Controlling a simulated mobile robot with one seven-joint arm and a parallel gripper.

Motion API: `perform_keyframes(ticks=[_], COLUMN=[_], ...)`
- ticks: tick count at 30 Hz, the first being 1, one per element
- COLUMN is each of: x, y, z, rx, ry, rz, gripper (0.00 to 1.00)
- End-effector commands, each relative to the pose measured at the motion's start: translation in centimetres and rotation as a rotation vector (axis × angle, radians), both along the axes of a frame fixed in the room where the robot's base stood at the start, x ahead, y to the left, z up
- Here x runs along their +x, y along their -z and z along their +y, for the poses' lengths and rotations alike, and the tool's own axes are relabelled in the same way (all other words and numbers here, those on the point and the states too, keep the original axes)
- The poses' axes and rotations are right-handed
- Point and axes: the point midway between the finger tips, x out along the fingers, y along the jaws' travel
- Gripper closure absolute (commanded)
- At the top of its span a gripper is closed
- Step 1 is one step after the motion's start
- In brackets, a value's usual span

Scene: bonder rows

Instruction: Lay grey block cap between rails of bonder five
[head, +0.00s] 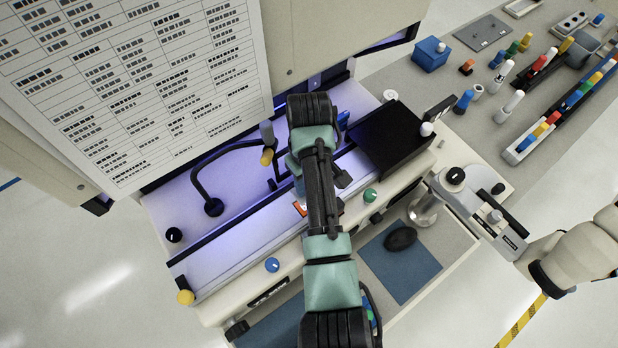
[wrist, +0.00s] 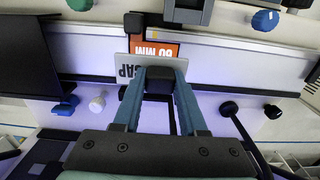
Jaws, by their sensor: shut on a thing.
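My gripper (wrist: 160,78) is shut on the grey block cap (wrist: 124,70), a flat light-grey plate with dark "CAP" lettering, upside down in the wrist view. The fingers cover its middle. The cap is over or at the pale rail strip (wrist: 235,62) of the bonder; whether it touches cannot be told.
A black box-like cover (head: 395,138) stands on the rail strip's right end. A bent black stalk (head: 205,180) rises at the left. Coloured knobs line the front, including a green knob (head: 370,195) and a blue knob (head: 272,265). A printed sheet (head: 130,80) hangs above.

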Motion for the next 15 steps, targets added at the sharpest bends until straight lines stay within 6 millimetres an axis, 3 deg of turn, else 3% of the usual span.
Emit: perform_keyframes(ticks=[15], x=[0.0], y=[4.4], z=[0.0], rx=[0.000], ry=[0.000], rz=[0.001], gripper=[1.00])
